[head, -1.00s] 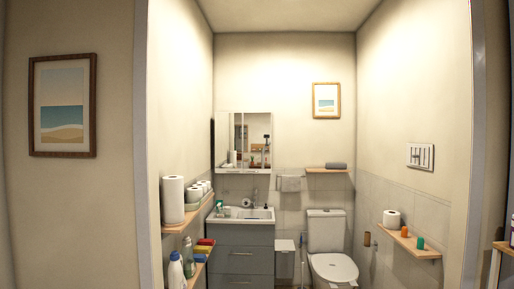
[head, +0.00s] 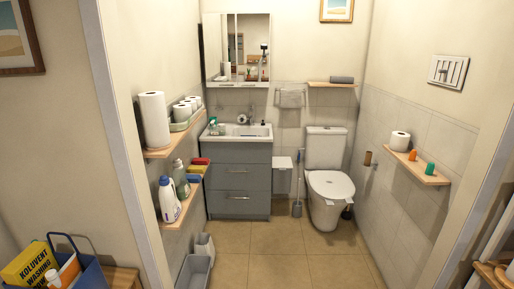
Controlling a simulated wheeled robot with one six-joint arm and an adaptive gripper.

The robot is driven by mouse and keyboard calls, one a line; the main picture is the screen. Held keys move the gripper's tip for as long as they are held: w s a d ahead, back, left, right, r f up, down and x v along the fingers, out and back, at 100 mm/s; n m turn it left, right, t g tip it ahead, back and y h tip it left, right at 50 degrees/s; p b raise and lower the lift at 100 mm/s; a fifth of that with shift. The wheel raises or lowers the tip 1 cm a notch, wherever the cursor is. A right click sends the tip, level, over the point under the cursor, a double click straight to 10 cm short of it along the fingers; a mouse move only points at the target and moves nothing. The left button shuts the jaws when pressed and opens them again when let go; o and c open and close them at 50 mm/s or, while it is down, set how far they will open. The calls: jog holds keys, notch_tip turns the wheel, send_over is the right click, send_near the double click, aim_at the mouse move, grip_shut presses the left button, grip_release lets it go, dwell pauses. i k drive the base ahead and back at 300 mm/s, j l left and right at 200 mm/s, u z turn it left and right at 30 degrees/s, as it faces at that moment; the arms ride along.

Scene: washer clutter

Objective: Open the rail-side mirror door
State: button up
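A mirror cabinet (head: 236,82) hangs on the back wall above the sink in the head view. A vertical seam near its middle divides the mirrored front, and both sides look closed. The rail-side mirror door (head: 254,28) is the right part, nearer the towel rail (head: 291,89), on which a grey towel (head: 291,98) hangs. The mirror reflects shelves and some items. My gripper is not in view.
A sink (head: 236,132) on a grey drawer cabinet (head: 240,178) stands below the mirror. A toilet (head: 328,185) is to its right. Wall shelves (head: 178,136) and (head: 418,170) jut in from both sides. Grey bins (head: 194,272) stand at lower left. The middle floor (head: 285,255) is clear.

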aim_at(253, 29)
jog(key=i, duration=4.9)
